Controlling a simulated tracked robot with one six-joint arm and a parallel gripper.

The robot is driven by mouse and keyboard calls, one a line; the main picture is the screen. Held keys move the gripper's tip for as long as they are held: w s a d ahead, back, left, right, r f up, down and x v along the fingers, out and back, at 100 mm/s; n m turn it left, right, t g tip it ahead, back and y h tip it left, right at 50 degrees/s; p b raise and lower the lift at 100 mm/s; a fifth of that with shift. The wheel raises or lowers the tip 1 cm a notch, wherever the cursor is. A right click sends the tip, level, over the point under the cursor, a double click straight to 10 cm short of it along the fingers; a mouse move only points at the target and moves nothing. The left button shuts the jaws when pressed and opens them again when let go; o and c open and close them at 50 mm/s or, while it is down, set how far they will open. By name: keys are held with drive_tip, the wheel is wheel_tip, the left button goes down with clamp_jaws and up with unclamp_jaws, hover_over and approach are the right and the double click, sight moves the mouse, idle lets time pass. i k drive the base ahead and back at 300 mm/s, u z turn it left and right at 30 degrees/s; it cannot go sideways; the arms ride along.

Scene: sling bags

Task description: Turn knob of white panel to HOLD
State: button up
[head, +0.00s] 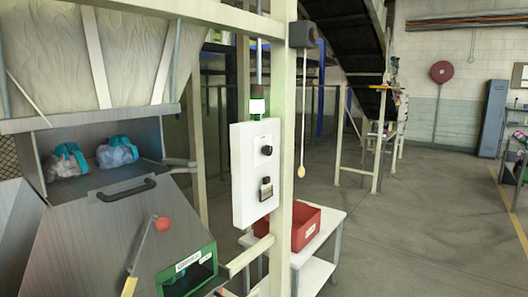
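The white panel (242,180) is a box fixed beside a cream upright post, left of the picture's middle. A round black knob (266,150) sits on the upper part of its face. The marks around the knob are too small to read, so I cannot tell its setting. Lower on the panel is a dark rectangular switch or latch (265,190). My gripper is not in view.
A grey machine with a black handle (115,190) and a red-ball lever (162,224) stands at the left. A pull cord (301,125) hangs right of the post. A red bin (305,226) sits on a white table. Open floor (430,230) lies to the right.

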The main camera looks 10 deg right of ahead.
sight(266, 150)
drive_tip(key=k, duration=0.65)
drive_tip(key=u, duration=0.3)
drive_tip(key=i, duration=1.75)
drive_tip(key=z, duration=0.6)
